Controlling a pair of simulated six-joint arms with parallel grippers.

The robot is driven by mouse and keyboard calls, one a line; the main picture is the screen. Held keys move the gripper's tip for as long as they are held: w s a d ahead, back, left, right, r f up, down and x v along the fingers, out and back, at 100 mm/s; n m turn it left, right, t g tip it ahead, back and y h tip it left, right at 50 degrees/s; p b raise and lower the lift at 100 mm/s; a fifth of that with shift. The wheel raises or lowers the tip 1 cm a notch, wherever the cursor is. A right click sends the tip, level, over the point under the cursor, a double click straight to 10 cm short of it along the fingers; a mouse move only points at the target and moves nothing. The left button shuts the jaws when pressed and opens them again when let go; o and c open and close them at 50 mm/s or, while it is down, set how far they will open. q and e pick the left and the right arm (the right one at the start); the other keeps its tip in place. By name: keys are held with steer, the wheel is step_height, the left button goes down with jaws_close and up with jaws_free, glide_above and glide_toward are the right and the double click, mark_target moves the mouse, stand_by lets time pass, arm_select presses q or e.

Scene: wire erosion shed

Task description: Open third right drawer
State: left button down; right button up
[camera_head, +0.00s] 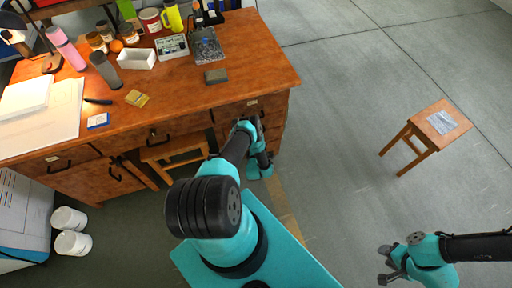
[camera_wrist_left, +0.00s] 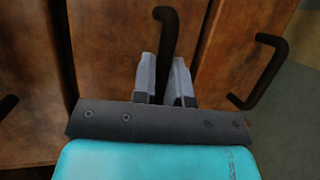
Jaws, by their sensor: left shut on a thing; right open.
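A wooden desk (camera_head: 245,45) has a column of drawers (camera_head: 278,118) at its right end, mostly hidden by my left arm in the head view. In the left wrist view several dark bar handles show on brown drawer fronts. My left gripper (camera_wrist_left: 165,80) is shut on the middle handle (camera_wrist_left: 167,38), with a finger on each side of it. Whether that drawer stands out from its neighbours is hard to tell. My right gripper (camera_head: 385,265) is open and empty over the floor at the lower right of the head view.
A small wooden stool (camera_head: 440,122) stands on the floor to the right. Bottles, jars, a white box (camera_head: 137,59) and papers crowd the desktop's left and back. A grey block (camera_head: 216,76) lies near its right end. Floor between desk and stool is clear.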

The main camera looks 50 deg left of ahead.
arm_select(q)
steer(key=s+d, duration=0.4)
steer(key=d, duration=0.6)
steer(key=s+d, duration=0.5)
steer(key=d, duration=0.5)
steer(key=shift+d, duration=0.1)
steer(key=c, duration=1.2)
jaws_free()
